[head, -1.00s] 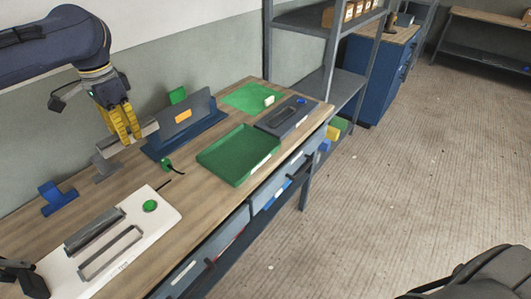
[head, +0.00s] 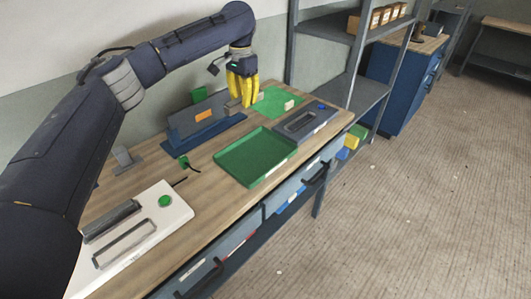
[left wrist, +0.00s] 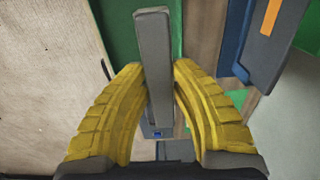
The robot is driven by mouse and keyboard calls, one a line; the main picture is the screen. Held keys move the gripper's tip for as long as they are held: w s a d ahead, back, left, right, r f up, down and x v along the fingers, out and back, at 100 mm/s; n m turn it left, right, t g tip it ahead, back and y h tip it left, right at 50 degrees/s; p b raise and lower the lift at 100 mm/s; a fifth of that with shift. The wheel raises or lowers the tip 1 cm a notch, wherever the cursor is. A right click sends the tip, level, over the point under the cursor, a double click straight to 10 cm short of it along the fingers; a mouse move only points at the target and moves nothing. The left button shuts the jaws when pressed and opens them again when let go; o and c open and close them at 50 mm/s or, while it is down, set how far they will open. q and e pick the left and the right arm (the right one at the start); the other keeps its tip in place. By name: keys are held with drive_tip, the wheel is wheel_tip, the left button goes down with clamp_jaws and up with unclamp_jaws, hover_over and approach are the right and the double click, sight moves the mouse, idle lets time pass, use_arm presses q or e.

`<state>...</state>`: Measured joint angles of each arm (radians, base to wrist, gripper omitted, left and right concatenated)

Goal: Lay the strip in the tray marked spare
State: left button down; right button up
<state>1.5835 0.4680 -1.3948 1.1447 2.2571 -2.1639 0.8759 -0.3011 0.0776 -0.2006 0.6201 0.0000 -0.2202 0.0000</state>
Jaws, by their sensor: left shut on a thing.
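My left gripper (head: 243,102) has yellow ribbed fingers and is shut on the grey strip (left wrist: 154,60). It holds the strip above the back of the bench, beside the blue holder (head: 205,120) with the orange label. In the left wrist view the strip runs lengthwise between the fingers of the gripper (left wrist: 157,95) and sticks out past them. A shallow green tray (head: 252,158) lies on the bench in front, empty. Its pale front label is too small to read, so I cannot tell whether it is marked spare. My right gripper is out of view.
A grey fixture with a blue button (head: 322,107) and a green mat (head: 275,100) lie beyond the tray. A white panel with a green button (head: 165,201) lies at the near left. A steel shelf (head: 368,100) stands past the bench's far end.

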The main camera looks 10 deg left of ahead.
sight(247, 151)
use_arm(q)
wheel_tip(247, 151, down, 20)
drive_tip(key=shift+r, duration=0.25)
idle(0.5)
drive_tip(key=shift+f, duration=0.15)
drive_tip(key=c, duration=1.2)
unclamp_jaws()
wheel_tip(247, 151, up, 12)
